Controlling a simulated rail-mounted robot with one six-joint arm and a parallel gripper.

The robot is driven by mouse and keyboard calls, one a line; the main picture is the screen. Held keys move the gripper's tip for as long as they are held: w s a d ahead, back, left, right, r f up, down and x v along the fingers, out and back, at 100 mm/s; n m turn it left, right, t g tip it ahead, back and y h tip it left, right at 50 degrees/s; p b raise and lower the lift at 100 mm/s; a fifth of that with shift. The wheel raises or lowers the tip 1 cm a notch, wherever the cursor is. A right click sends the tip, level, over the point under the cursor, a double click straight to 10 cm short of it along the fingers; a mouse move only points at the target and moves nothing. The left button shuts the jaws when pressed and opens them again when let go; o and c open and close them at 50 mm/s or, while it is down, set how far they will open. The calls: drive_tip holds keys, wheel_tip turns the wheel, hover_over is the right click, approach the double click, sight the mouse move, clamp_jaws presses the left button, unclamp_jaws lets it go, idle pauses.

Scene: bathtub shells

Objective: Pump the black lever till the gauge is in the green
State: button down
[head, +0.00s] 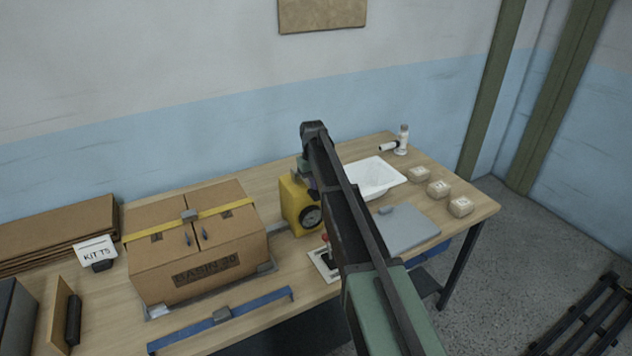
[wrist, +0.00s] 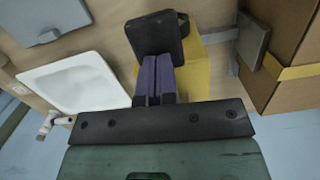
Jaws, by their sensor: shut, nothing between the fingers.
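The yellow pump body (head: 295,203) stands on the table right of the large carton, with a round black-faced gauge (head: 311,217) on its front. The needle is too small to read. In the wrist view the yellow body (wrist: 207,72) shows behind my gripper (wrist: 154,60). Its purple fingers are shut together and empty. A flat black block (wrist: 154,32), which looks like the lever's end, lies right at the fingertips; I cannot tell if they touch. In the head view my arm hides most of the lever, and only a bit of purple finger shows.
A strapped carton (head: 200,245) stands left. A small red knob (head: 324,237) stands in front of the pump.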

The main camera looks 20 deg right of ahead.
drive_tip(key=w, duration=0.1)
drive_tip(key=w+r+p, duration=0.1)
drive_tip(key=w, duration=0.1)
drive_tip(key=shift+a, duration=0.2)
wheel_tip(320, 180, up, 11)
drive_tip(key=w+p, duration=0.1)
drive_tip(key=p, duration=0.9)
drive_tip(key=shift+p, duration=0.35)
drive_tip(key=shift+f, duration=0.15)
